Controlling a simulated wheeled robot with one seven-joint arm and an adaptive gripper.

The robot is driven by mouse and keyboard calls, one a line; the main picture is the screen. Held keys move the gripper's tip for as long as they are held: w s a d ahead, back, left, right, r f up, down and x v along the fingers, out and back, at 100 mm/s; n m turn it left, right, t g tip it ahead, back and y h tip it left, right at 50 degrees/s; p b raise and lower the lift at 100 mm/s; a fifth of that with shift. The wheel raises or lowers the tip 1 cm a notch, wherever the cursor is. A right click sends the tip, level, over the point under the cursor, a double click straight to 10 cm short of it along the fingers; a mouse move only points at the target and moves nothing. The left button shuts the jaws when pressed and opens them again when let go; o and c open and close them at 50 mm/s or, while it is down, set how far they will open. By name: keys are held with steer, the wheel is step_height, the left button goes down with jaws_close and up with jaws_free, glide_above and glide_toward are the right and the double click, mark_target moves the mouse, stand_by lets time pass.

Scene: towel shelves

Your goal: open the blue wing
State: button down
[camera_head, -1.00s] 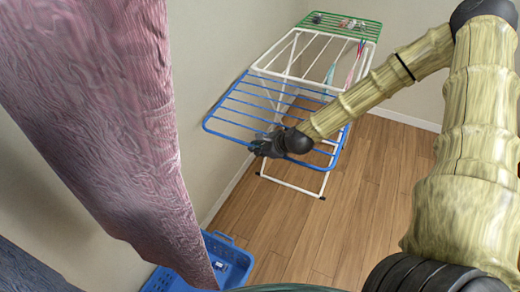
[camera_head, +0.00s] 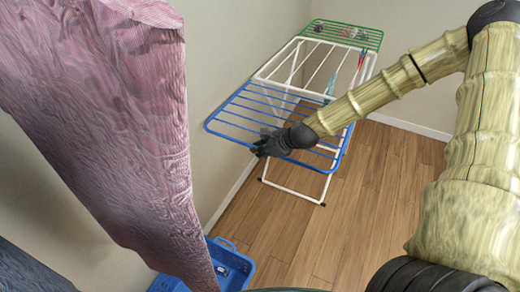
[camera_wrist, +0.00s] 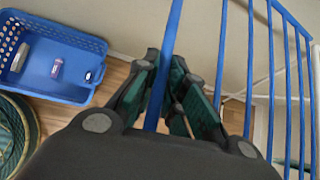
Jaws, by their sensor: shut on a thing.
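The blue wing (camera_head: 240,112) is a barred blue frame on the near end of a white drying rack. In the head view it stands out to the near left, roughly level and slightly tilted. My gripper (camera_head: 262,148) is at the wing's near edge. In the wrist view a blue bar (camera_wrist: 168,60) runs between the fingers of my gripper (camera_wrist: 172,90), which are shut on it. More blue bars (camera_wrist: 272,80) show to the right. The fingers hide part of the gripped bar.
A green wing (camera_head: 345,34) is at the rack's far end, and small items hang on the rack. A pink towel (camera_head: 120,130) hangs close on the left. A blue basket (camera_head: 236,268) with small items stands on the floor below. Wooden floor (camera_head: 375,205) is clear right of the rack.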

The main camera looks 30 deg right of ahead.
steer(key=c, duration=1.8)
jaws_free()
steer(key=shift+w+d+r, duration=0.15)
steer(key=shift+w+r, duration=0.05)
steer(key=shift+r, duration=0.1)
steer(key=o, duration=0.3)
steer(key=shift+s+r, duration=0.1)
steer(key=shift+s, duration=0.1)
steer(key=shift+w, duration=0.1)
steer(key=shift+v, duration=5.9)
